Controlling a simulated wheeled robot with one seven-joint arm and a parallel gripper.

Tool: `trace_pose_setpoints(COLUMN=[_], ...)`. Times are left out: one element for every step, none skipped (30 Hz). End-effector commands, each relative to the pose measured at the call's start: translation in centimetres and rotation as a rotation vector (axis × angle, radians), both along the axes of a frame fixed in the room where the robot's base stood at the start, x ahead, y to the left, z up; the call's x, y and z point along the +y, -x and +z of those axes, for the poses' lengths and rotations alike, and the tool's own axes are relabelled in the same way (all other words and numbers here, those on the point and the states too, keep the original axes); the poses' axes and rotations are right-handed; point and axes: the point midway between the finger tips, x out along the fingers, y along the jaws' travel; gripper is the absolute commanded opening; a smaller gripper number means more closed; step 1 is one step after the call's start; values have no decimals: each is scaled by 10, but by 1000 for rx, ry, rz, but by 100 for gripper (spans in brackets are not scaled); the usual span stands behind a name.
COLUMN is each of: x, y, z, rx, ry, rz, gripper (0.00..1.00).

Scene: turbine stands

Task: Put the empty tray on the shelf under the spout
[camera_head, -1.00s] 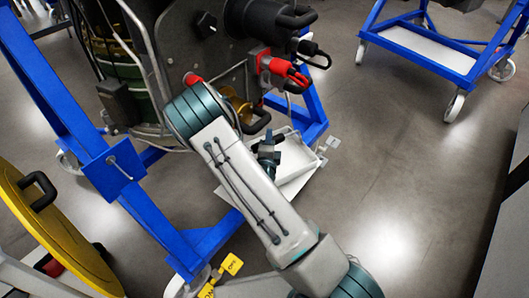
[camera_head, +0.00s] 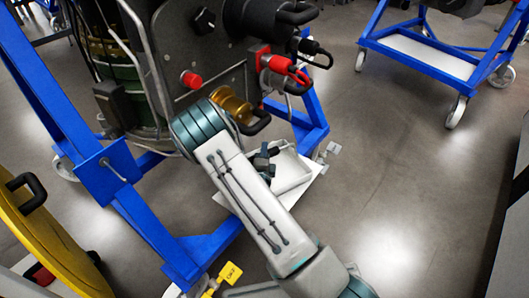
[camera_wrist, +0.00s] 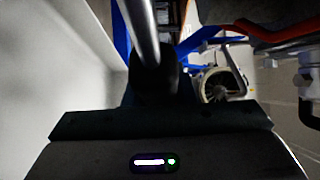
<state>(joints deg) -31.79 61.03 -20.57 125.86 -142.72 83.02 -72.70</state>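The pale tray (camera_head: 293,181) is low at the base of the blue stand, just over or on the white shelf (camera_head: 312,190); I cannot tell whether it touches. The brass spout (camera_head: 232,104) with a black handle sticks out above and to the left of it. My gripper (camera_head: 264,160) is at the tray's left side, partly hidden by my arm. In the wrist view, my dark gripper (camera_wrist: 152,85) appears closed around a grey metal bar, seemingly the tray's handle. A pale wall of the tray (camera_wrist: 55,80) fills the left of that view.
The stand's blue frame (camera_head: 150,215) and black turbine housing (camera_head: 190,60) surround the work spot closely. A yellow disc (camera_head: 45,240) stands at left. Another blue stand (camera_head: 425,60) is at upper right. The floor (camera_head: 400,180) on the right is clear.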

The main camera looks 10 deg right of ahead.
Motion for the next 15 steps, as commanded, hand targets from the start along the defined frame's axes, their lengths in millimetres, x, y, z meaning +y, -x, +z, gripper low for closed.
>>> trace_pose_setpoints(x=[0, 0, 0, 0, 0, 0, 0, 0, 0, 0, 0, 0, 0, 2, 3], y=[0, 0, 0, 0, 0, 0, 0, 0, 0, 0, 0, 0, 0, 3, 8], z=[0, 0, 0, 0, 0, 0, 0, 0, 0, 0, 1, 3, 5, 4, 4], rx=[1, 1, 1, 1, 1, 1, 1, 1, 1, 1, 1, 0, -1, 2, 4], ry=[1, 1, 0, 0, 0, 0, 0, 0, 0, 0, 0, -1, -2, -1, 1], rz=[0, 0, 0, 0, 0, 0, 0, 0, 0, 0, 0, 0, -1, 1, 2], gripper=[37, 45, 45, 45, 45, 45, 45, 45, 45, 45, 45, 45, 45, 45, 45])
